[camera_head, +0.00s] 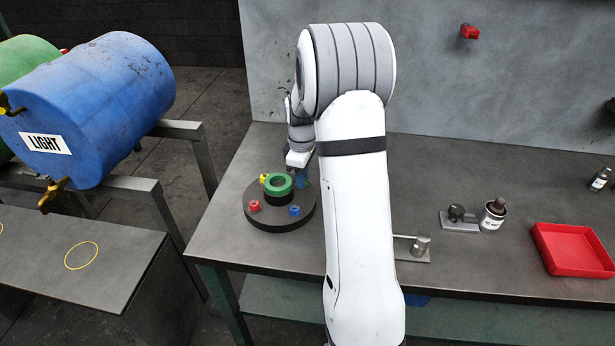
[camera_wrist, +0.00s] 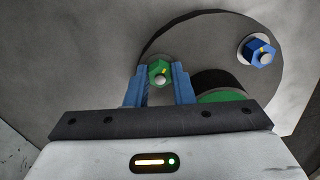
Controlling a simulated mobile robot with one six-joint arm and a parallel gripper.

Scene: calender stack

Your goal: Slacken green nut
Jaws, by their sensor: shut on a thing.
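A round dark disc (camera_head: 232,216) lies on the workbench, with a raised green ring (camera_head: 278,191) at its middle. A yellow nut (camera_head: 264,178), a red nut (camera_head: 254,205) and a blue nut (camera_head: 294,210) sit around the ring. In the wrist view, my gripper (camera_wrist: 160,72) has its blue fingers on both sides of the green nut (camera_wrist: 155,67) and is shut on it. A pale stud end with a yellow mark shows at this nut. The blue nut (camera_wrist: 258,55) is to its right. In the head view, the green nut is hidden by my gripper and arm.
A red tray (camera_head: 570,250), a labelled bottle (camera_head: 493,215) and small metal fixtures (camera_head: 420,246) stand on the bench to the right. A blue drum (camera_head: 95,105) marked LIGHT lies on a rack at left. The bench front left of the disc is clear.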

